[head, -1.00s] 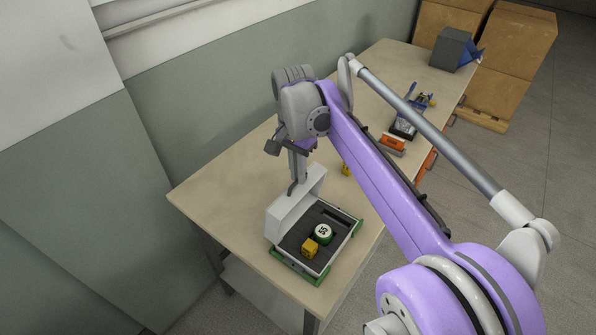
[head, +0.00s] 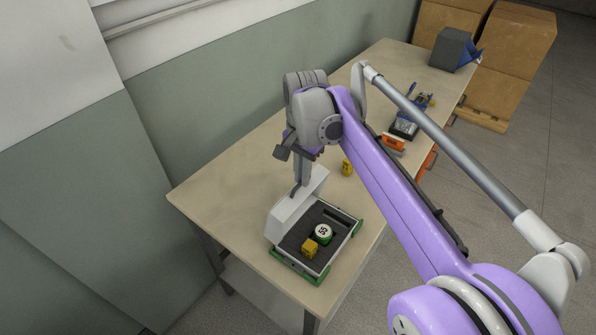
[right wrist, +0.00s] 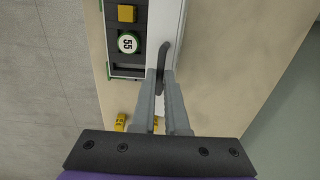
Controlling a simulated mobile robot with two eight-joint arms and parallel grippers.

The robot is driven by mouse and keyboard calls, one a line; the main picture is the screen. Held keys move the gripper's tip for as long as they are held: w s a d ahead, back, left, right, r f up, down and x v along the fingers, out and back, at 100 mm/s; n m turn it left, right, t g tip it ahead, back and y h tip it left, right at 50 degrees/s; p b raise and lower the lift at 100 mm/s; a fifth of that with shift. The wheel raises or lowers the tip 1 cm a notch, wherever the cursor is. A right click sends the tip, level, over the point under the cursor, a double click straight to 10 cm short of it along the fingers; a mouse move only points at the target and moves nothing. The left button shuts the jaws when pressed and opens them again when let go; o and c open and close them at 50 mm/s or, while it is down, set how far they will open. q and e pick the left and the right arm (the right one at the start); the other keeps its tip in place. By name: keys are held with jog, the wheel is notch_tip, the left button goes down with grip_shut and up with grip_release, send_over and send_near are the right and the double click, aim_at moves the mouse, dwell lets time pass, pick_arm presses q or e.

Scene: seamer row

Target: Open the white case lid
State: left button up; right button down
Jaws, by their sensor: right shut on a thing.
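The white case (head: 352,230) sits on the near end of the bench with green corner pieces. Its lid (head: 285,222) is raised and stands steeply along the tray's left side in the head view. In the dark foam lie a green-and-white round piece marked 55 (head: 323,234) and a yellow cube (head: 310,248). My right gripper (head: 297,190) is at the lid's upper edge. In the right wrist view its fingers (right wrist: 162,78) are closed on a dark grey curved handle (right wrist: 163,52) at the lid. My left gripper is out of view.
Another yellow block (head: 347,167) lies on the bench (head: 230,180) behind the case. Farther back are an orange item (head: 393,142), a blue-and-grey device (head: 405,128) and a grey box (head: 453,48). The wall runs along the bench's left side.

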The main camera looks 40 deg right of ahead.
jog(key=shift+s+d+f+t, duration=0.15)
jog(key=shift+s+t, duration=0.15)
jog(key=shift+s, duration=0.25)
jog(key=shift+s+d+r+t, duration=0.15)
jog(key=shift+s+t, duration=0.15)
jog(key=shift+s, duration=0.25)
jog(key=shift+f, duration=0.15)
jog(key=c, duration=0.9)
grip_release()
jog(key=r, duration=0.7)
jog(key=s+r, duration=0.1)
jog(key=r, duration=0.2)
jog(key=shift+s+d+r+p, duration=0.1)
jog(key=shift+d+r+p, duration=0.1)
jog(key=shift+r+p, duration=0.2)
